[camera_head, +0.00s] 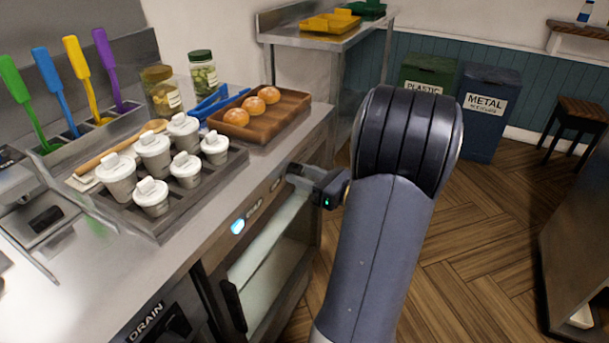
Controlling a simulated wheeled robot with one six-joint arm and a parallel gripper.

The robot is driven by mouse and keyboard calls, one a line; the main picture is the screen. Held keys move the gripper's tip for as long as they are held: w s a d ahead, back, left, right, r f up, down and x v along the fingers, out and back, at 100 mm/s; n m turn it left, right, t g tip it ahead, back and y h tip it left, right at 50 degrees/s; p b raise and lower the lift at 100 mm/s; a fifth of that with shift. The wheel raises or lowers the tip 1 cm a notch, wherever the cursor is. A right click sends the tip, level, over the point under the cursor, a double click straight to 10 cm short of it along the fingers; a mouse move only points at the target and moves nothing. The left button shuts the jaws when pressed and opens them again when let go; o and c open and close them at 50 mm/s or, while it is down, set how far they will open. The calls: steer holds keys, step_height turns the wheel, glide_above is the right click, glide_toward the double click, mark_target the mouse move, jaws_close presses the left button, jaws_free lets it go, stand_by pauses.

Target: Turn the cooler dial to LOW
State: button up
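The cooler (270,240) is built into the front of the steel counter, with a pale interior or glass front below a narrow control panel. A small lit blue-white display (238,227) is at the left of that panel, with small unreadable markings to its right. My gripper (292,172) is at the right part of the panel, close to the counter front. Its fingertips are small and partly hidden, so I cannot tell whether they are open, shut or touching anything. I cannot make out the dial or its setting; my gripper covers that part of the panel.
A tray of white lidded cups (153,197), a brown tray of buns (290,118) and jars (202,73) stand on the counter. A DRAIN control (170,322) is at lower left. Plastic (427,78) and metal (487,110) bins stand behind.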

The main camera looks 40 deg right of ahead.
steer(key=c, duration=0.6)
steer(key=shift+o, duration=0.2)
steer(key=shift+f+n+b, duration=0.1)
steer(key=shift+n+b, duration=0.2)
steer(key=shift+b, duration=0.05)
steer(key=n+b, duration=0.2)
steer(key=shift+f+n+b, duration=0.2)
steer(key=shift+n+b, duration=0.1)
steer(key=shift+n, duration=0.1)
steer(key=n+b, duration=0.4)
steer(key=shift+f+n, duration=0.1)
steer(key=shift+n, duration=0.2)
steer(key=n+b, duration=0.4)
steer(key=n, duration=0.1)
steer(key=shift+y+b, duration=0.3)
steer(key=shift+y, duration=0.1)
steer(key=shift+n+t+b, duration=0.3)
steer(key=shift+n+b, duration=0.2)
steer(key=shift+n, duration=0.1)
steer(key=shift+r, duration=0.2)
